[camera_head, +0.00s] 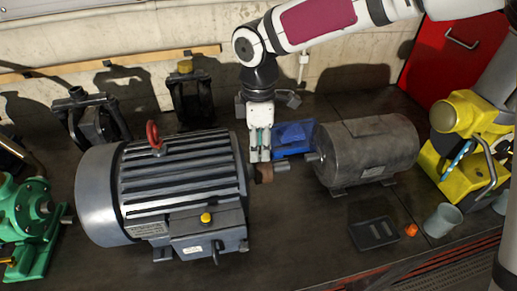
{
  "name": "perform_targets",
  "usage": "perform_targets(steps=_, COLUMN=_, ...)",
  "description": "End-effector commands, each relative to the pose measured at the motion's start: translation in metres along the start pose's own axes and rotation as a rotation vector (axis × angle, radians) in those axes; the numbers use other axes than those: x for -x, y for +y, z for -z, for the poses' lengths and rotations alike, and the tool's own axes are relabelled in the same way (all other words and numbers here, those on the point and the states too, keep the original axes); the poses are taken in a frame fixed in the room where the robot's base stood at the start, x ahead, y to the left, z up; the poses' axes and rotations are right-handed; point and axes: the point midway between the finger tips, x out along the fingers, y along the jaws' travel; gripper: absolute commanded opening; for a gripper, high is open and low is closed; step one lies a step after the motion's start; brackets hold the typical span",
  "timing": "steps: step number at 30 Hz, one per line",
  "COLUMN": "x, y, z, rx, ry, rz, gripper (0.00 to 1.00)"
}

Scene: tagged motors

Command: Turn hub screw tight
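A large grey finned motor (180,178) stands left of centre on the dark bench. A brown hub (265,174) sits on the shaft at its right end. My gripper (260,157) points straight down from above, its fingertips at or just above the hub. The fingers are close together; I cannot tell whether they touch the hub or hold anything. The hub screw is too small or hidden to make out. A smaller grey motor (368,150) stands to the right, with its shaft (314,158) pointing toward the hub and a gap between.
A blue object (294,137) lies just behind the gripper. A green machine (28,220) is at the left edge, yellow equipment (465,145) at the right. A black tray (374,233), small orange item (411,230) and grey cup (442,220) sit front right. The front centre bench is clear.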

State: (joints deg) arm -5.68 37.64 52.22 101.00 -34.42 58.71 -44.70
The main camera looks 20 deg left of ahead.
Motion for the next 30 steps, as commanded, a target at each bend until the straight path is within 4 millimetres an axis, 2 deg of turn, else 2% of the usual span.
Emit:
perform_targets(steps=9, x=0.065, y=0.000, z=0.000, rx=0.000, ry=-0.001, rz=-0.004, gripper=0.34)
perform_targets(steps=15, x=0.091, y=0.000, z=0.000, rx=0.000, ry=0.000, rz=-0.001, gripper=0.34)
perform_targets(steps=20, x=0.098, y=0.000, z=0.000, rx=0.000, ry=0.000, rz=0.000, gripper=0.34)
perform_targets(steps=30, x=0.098, y=-0.001, z=0.000, rx=0.000, ry=0.000, rz=0.001, gripper=0.34)
